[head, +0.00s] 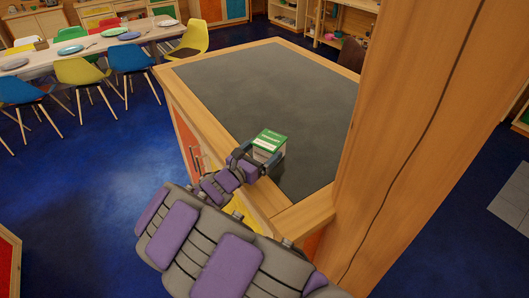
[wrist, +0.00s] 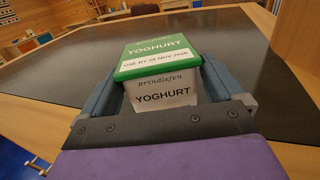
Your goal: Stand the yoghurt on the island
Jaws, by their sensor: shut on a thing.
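The yoghurt (head: 268,146) is a white tub with a green lid, and its label also reads clearly in the wrist view (wrist: 160,88). My gripper (head: 256,152) is shut on it, with one finger on each side in the wrist view (wrist: 160,85). The tub is upright, at the near edge of the island. The island (head: 255,80) has a dark grey top with a light wood rim. I cannot tell whether the tub's base touches the top.
A thick wooden post (head: 410,140) rises at the island's right side, close to my arm. The rest of the island top is bare. A dining table (head: 90,48) with plates and coloured chairs stands at the back left. Blue floor (head: 80,200) is open on the left.

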